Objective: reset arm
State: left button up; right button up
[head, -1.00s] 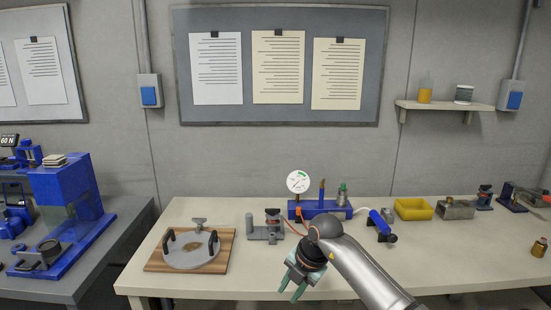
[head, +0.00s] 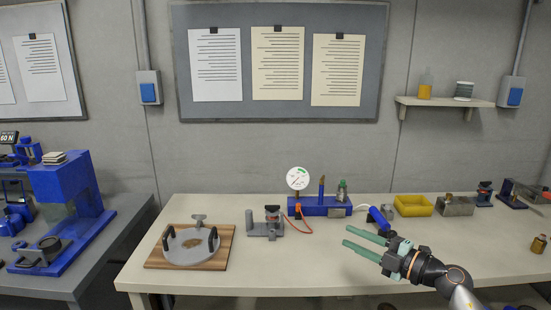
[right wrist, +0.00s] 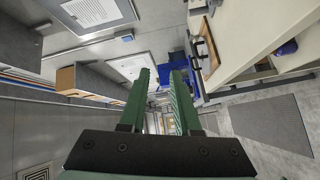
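My right gripper (head: 366,243) is in the head view, over the front right part of the bench. Its two green fingers point left and stand apart with nothing between them. In the right wrist view the fingers (right wrist: 160,95) also stand apart and empty. My left gripper is not in view.
The pale bench (head: 300,272) carries a round grey fixture on a wooden board (head: 220,252), a grey stand (head: 266,225), a blue gauge block (head: 320,207) and a yellow bin (head: 413,207). A blue machine (head: 70,195) stands on the left table. The bench's front middle is clear.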

jog(key=w+d+r+m+t+h, duration=0.4)
jog(key=d+r+m+t+h, duration=0.3)
jog(key=d+r+m+t, duration=0.3)
jog(key=w+d+f+m+g+h, duration=0.2)
jog(key=d+f+m+g+h, duration=0.4)
jog(key=f+m, duration=0.5)
jog(key=s+a+f+g, duration=0.1)
jog(key=s+a+f, duration=0.2)
jog(key=s+f, duration=0.3)
jog(key=s+a+f+g+y, duration=0.1)
jog(key=s+a+f, duration=0.25)
jog(key=f, duration=0.55)
jog(key=s+a+f+g, duration=0.1)
jog(key=s+a+f, duration=0.1)
jog(key=s+f, duration=0.45)
jog(key=s+a+f+g, duration=0.1)
jog(key=s+a+f, duration=0.2)
jog(key=s, duration=0.5)
jog(key=s+a+f+g+y, duration=0.1)
jog(key=s+a+f, duration=0.2)
jog(key=s, duration=0.5)
jog(key=s+a+f+g+y, duration=0.1)
jog(key=s+a+f+g, duration=0.1)
jog(key=s+f, duration=0.3)
jog(key=s+a, duration=0.1)
jog(key=s, duration=0.3)
jog(key=shift+m, duration=0.3)
